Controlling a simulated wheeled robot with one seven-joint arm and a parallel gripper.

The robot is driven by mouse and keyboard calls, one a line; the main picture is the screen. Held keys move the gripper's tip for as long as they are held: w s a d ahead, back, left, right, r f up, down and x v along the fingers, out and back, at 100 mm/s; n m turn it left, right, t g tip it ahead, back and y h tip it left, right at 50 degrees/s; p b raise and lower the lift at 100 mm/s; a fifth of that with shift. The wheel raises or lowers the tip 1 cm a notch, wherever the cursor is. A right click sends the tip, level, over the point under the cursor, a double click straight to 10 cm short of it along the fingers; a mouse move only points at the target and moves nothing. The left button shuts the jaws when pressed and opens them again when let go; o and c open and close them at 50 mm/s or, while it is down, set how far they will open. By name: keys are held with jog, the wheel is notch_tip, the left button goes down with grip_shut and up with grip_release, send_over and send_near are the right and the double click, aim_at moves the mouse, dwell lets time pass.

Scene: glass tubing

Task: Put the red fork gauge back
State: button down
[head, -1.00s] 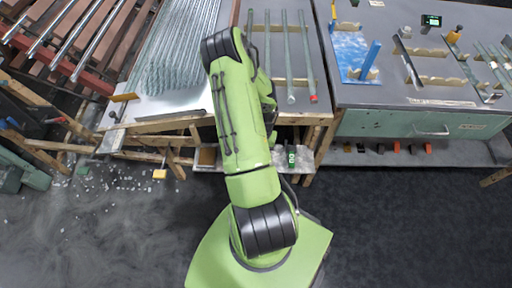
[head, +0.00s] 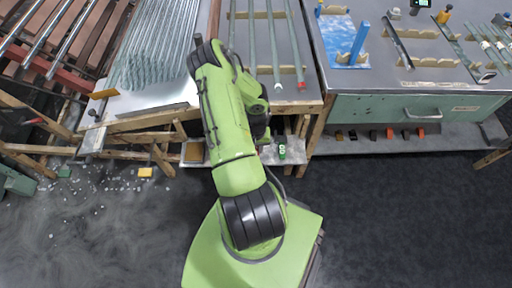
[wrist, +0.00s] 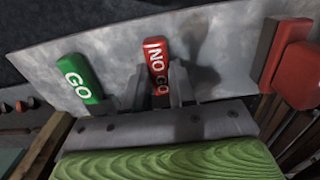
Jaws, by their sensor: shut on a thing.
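The red fork gauge (wrist: 155,58), marked NO GO, stands between the two fingers of my gripper (wrist: 157,92) in the wrist view. The fingers are shut on its near end. It is over a grey metal shelf (wrist: 120,55), with a dark shadow to its right; I cannot tell whether it touches the shelf. The green GO gauge (wrist: 79,79) is on the shelf to its left, apart from my gripper, and shows in the head view (head: 282,151). In the head view my arm hides my gripper and the red gauge.
A red block (wrist: 290,60) is at the shelf's right end in the wrist view. Benches with glass tubes (head: 276,45) stand behind the shelf. A green drawer bench (head: 370,112) is to the right. A yellow block (head: 145,172) and shards lie on the floor at left.

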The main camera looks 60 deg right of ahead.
jog(key=c, duration=0.9)
grip_release()
jog(key=shift+f, duration=0.1)
jog(key=shift+c, duration=0.2)
notch_tip(320, 180, up, 12)
jog(key=p, duration=0.4)
jog(key=w+a+r+n+t, duration=0.1)
jog(key=w+a+r+n, duration=0.1)
jog(key=w+a+r, duration=0.45)
jog(key=w+a+r+n+t, duration=0.1)
jog(key=w+a+r+n, duration=0.2)
jog(key=r, duration=0.6)
jog(key=w+a+r+n+t, duration=0.1)
jog(key=w+a+r, duration=0.3)
jog(key=a+r, duration=0.3)
jog(key=s+a+r+n+t, duration=0.2)
jog(key=s+a+r+n, duration=0.4)
jog(key=s+a+r, duration=0.5)
jog(key=a+r, duration=0.1)
jog(key=a, duration=0.2)
jog(key=shift+a+n+t, duration=0.25)
jog(key=shift+n+t, duration=0.05)
jog(key=shift+r, duration=0.1)
